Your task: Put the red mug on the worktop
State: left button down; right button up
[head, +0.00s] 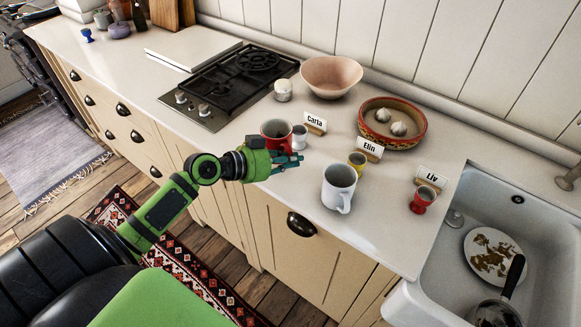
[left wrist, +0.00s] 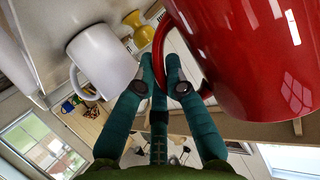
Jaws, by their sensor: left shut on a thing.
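The red mug (head: 271,129) is upright at the front part of the worktop (head: 235,139), near the "Carla" card. I cannot tell whether its base touches the worktop. My left gripper (head: 288,161) is in front of it, its fingers partly covering its lower side. In the left wrist view the red mug (left wrist: 250,60) fills the upper right, and my left gripper (left wrist: 160,65) is shut on its handle. My right gripper is not in view.
A small white cup (head: 299,137) stands close beside the red mug. The hob (head: 230,85) is behind left; the sink (head: 455,262) is at right.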

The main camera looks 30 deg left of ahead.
pick_arm(q)
jog(key=shift+a+f, duration=0.1)
jog(key=shift+f, duration=0.1)
notch_tip(320, 180, down, 4)
jog(key=shift+r+p, duration=0.2)
jog(key=shift+p, duration=0.2)
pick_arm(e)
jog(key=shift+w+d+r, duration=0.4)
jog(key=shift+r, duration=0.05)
pick_arm(q)
jog(key=shift+f+b, duration=0.2)
jog(key=shift+b, duration=0.1)
jog(key=c, duration=1.3)
grip_release()
jog(key=shift+s, duration=0.1)
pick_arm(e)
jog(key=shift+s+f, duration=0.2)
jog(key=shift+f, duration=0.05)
